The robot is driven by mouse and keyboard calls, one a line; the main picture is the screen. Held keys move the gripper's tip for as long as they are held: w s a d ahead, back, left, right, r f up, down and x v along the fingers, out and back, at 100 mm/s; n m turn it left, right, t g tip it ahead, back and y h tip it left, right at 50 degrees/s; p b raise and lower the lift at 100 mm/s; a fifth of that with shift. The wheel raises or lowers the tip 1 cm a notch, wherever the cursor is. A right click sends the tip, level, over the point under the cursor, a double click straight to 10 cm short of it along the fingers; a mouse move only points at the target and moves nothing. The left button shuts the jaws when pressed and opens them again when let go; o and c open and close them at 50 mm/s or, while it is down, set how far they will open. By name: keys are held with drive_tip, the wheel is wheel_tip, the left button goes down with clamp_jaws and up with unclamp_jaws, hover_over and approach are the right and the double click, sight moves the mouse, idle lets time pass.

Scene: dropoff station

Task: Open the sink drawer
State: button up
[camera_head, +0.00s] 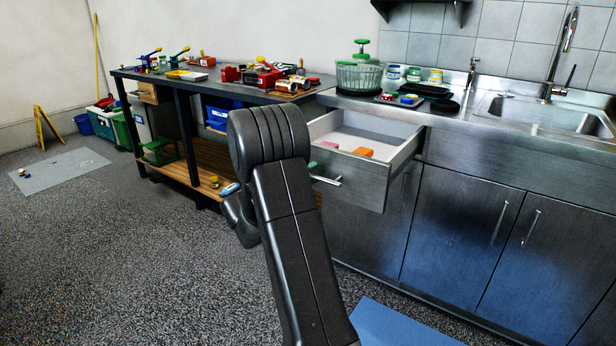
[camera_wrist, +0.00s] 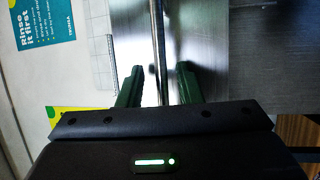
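The sink drawer (camera_head: 352,178) is pulled out of the steel counter, and its pale inside shows in the head view. Its bar handle (camera_head: 326,181) is on the front face. In the wrist view the handle (camera_wrist: 158,45) runs between the two green fingers of my gripper (camera_wrist: 159,84). The fingers stand apart with a gap on each side of the bar, so my gripper looks open around the handle. In the head view my arm hides most of my gripper; only a bit of green shows beside the handle.
An orange block (camera_head: 363,152) lies in the drawer. Shut cabinet doors (camera_head: 462,225) are to the right, below the sink (camera_head: 545,112). A workbench (camera_head: 215,88) with tools stands at the left. A blue mat (camera_head: 395,325) lies on the floor in front; the floor at left is mostly clear.

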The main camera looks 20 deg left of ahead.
drive_tip(key=p+v, duration=0.1)
drive_tip(key=v, duration=1.3)
drive_tip(key=shift+s+p, duration=0.3)
drive_tip(key=shift+p, duration=0.05)
drive_tip(key=shift+d+r, duration=0.1)
drive_tip(key=b+x, duration=0.1)
drive_tip(key=x, duration=1.3)
drive_tip(key=shift+w+b, duration=0.35)
drive_tip(key=shift+f, duration=0.2)
